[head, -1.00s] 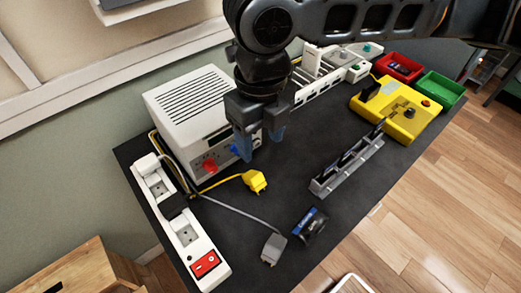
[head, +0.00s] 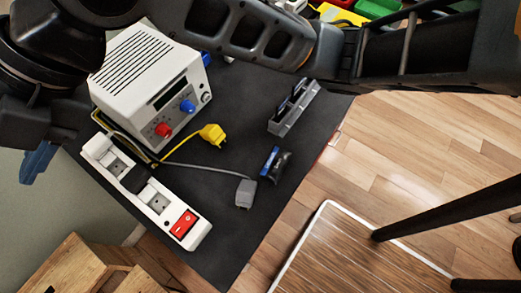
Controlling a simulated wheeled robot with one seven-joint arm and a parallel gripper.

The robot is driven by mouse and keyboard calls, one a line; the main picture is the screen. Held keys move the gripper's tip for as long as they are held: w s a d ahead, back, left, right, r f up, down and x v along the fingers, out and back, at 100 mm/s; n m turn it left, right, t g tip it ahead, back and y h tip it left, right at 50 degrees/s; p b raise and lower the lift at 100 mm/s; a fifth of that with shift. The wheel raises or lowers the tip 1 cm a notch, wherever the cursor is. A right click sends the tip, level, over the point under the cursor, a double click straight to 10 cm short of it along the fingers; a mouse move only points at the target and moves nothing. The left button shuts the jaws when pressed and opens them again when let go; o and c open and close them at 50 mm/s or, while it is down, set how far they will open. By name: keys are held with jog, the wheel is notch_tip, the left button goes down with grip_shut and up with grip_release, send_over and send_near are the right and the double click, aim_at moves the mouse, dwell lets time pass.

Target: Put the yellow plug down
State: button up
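The yellow plug (head: 213,134) lies on the dark table mat to the right of the white power supply (head: 150,85), its yellow cord running left along the front of the box. My gripper (head: 36,162) is at the far left of the head view, off the table's left edge and well apart from the plug. Only part of its blue-tipped fingers shows, and the gap between them cannot be made out. Nothing is seen held in it.
A white power strip (head: 148,190) with a red switch and a black plug lies along the near left edge. A grey plug (head: 246,193), a small blue-and-black item (head: 274,164) and a grey slotted rack (head: 294,107) lie to the right. Bare mat (head: 243,97) separates plug and rack.

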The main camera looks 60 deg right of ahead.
jog(key=w+a+r+m+t+y, duration=0.1)
jog(key=a+r+m+t+y, duration=0.3)
jog(key=r+m, duration=0.35)
jog(key=s+d+f+m+t+h, duration=0.4)
jog(key=s+d+f+m+h, duration=0.2)
jog(key=d+f+m, duration=0.45)
jog(key=s+d+f+m+t+h, duration=0.5)
jog(key=s+d+f+m+h, duration=0.25)
jog(key=m, duration=0.55)
jog(key=s+d+f+g, duration=0.1)
jog(key=s+d+f, duration=0.1)
jog(key=s+d, duration=0.3)
jog(key=s+d+f+g+h, duration=0.1)
jog(key=s+d, duration=0.4)
jog(key=s, duration=0.7)
jog(key=shift+f, duration=0.35)
jog(key=shift+s+d, duration=0.1)
